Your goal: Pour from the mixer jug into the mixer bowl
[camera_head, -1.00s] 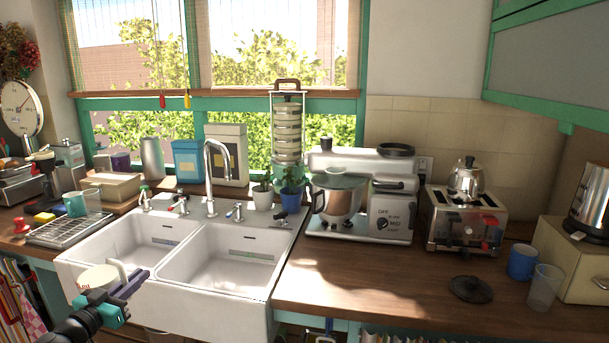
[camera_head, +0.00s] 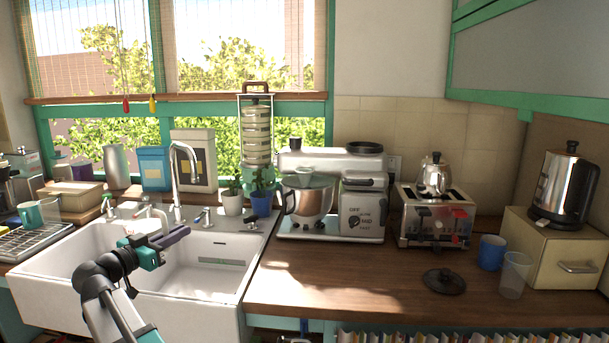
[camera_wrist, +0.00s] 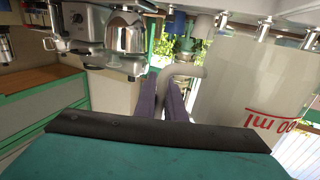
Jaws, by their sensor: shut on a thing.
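The mixer jug (camera_wrist: 240,95) is pale, with red volume marks on its side, and fills the right of the wrist view. My gripper (camera_head: 172,238) has purple fingers shut on its handle (camera_wrist: 182,72). The jug is over the sink in the head view, hard to make out against the white basin; its contents are hidden. The steel mixer bowl (camera_head: 309,202) sits in the white mixer (camera_head: 362,212) on the counter, to the right of my gripper. A pale greenish cover and chute (camera_head: 306,179) top the bowl. The wrist view shows the mixer upside down at upper left.
A toaster (camera_head: 436,218) is right of the mixer. The wooden counter (camera_head: 340,275) in front of the mixer is clear.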

